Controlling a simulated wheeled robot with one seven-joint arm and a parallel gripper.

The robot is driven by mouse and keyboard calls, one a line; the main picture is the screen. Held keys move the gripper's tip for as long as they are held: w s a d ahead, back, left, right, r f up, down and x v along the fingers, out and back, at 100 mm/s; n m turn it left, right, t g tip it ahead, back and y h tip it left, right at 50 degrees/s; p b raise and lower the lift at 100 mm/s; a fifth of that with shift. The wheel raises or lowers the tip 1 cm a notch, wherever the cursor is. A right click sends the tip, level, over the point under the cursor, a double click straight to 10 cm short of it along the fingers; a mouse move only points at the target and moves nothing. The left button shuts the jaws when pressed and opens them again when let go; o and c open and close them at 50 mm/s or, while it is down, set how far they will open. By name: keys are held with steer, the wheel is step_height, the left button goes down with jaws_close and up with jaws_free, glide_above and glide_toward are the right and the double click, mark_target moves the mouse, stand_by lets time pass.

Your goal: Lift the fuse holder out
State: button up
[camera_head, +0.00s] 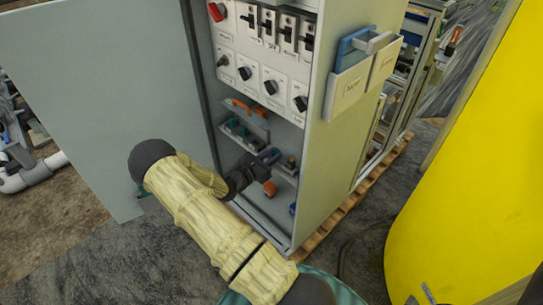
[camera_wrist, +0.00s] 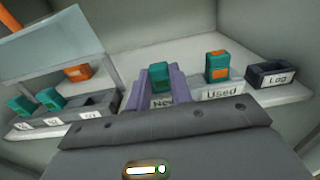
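My gripper (camera_wrist: 163,88) reaches into the open cabinet; in the head view its end (camera_head: 266,158) is dark and small near the lower shelf. In the wrist view its two purple fingers stand apart. A teal and orange holder (camera_wrist: 217,66) stands upright at the "Used" label. Two more teal holders, one at the far left (camera_wrist: 20,106) and one beside it (camera_wrist: 49,98), stand by the labelled sockets.
The cabinet's right wall (camera_head: 325,170) and open door (camera_head: 100,100) flank the opening. A dark bin marked "Log" (camera_wrist: 271,75) stands at right. An orange part (camera_wrist: 77,72) sits behind the left sockets. Switches and knobs (camera_head: 268,75) are above. A yellow tank (camera_head: 470,160) stands at right.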

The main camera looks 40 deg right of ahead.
steer(key=shift+r+p, duration=1.2)
steer(key=shift+r, duration=0.05)
jaws_close()
steer(key=shift+a, duration=0.1)
steer(key=a+p, duration=0.2)
steer(key=a, duration=0.4)
steer(key=shift+s+a, duration=0.4)
steer(key=shift+s, duration=0.05)
